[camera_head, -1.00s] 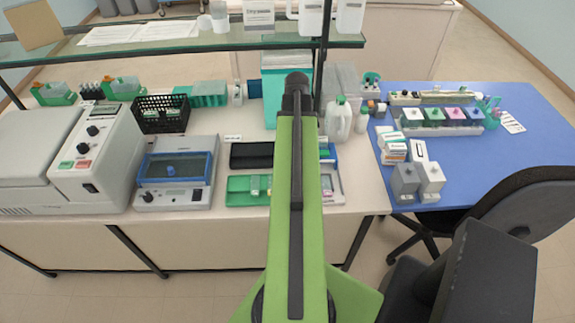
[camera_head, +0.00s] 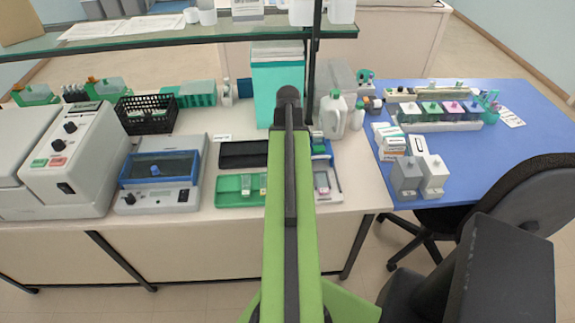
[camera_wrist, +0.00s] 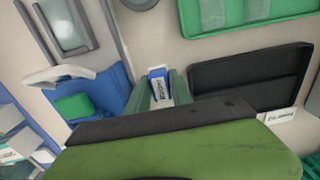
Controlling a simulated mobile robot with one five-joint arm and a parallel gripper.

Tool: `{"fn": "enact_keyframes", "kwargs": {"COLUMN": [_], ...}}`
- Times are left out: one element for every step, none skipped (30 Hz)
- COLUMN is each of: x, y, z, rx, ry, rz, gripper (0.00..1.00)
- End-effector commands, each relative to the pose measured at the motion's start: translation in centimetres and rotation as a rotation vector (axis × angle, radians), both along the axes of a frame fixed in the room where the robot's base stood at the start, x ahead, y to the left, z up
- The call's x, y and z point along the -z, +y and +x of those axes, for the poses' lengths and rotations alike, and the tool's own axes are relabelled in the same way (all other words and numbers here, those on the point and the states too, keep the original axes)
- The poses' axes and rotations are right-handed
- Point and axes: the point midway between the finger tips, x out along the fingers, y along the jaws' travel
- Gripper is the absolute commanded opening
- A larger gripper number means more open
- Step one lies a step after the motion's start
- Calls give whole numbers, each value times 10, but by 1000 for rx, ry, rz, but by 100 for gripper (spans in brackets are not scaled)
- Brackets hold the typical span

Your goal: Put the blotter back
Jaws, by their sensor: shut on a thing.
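In the wrist view my gripper (camera_wrist: 160,82) shows as two grey-green fingers closed about a small white block with a blue lettered face, which I take to be the blotter (camera_wrist: 161,90). The black-edged green part in front hides much of the view below. The block is over the worktop, between an open black case (camera_wrist: 250,82) and a blue tray (camera_wrist: 115,90); whether it touches the surface I cannot tell. In the head view my own arm hides the gripper and the block. The black case also shows there (camera_head: 243,154), left of the arm.
A green tray (camera_head: 228,192) lies in front of the black case. A teal box (camera_head: 277,95) and a white bottle (camera_head: 333,116) stand behind. A glass shelf (camera_head: 180,38) runs overhead with a dark post (camera_head: 314,70). A blue-windowed device (camera_head: 157,185) stands at left.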

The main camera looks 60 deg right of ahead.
Motion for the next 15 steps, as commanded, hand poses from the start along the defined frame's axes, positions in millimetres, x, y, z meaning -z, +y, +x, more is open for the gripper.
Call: {"fn": "enact_keyframes", "kwargs": {"x": [18,23,28,30,30,29,27,26,26,25,25,26,27,29,30], "y": [0,0,0,0,0,0,0,0,0,0,0,0,0,0,0], "z": [0,0,0,0,0,0,0,0,0,0,0,0,0,0,0], "rx": [0,0,0,0,0,0,0,0,0,-1,-1,-1,-1,-1,-1], "ry": [0,0,0,0,0,0,0,0,0,0,0,0,0,0,0], "rz": [0,0,0,0,0,0,0,0,0,0,0,0,0,0,0], "gripper": [0,0,0,0,0,0,0,0,0,0,0,0,0,0,0]}}
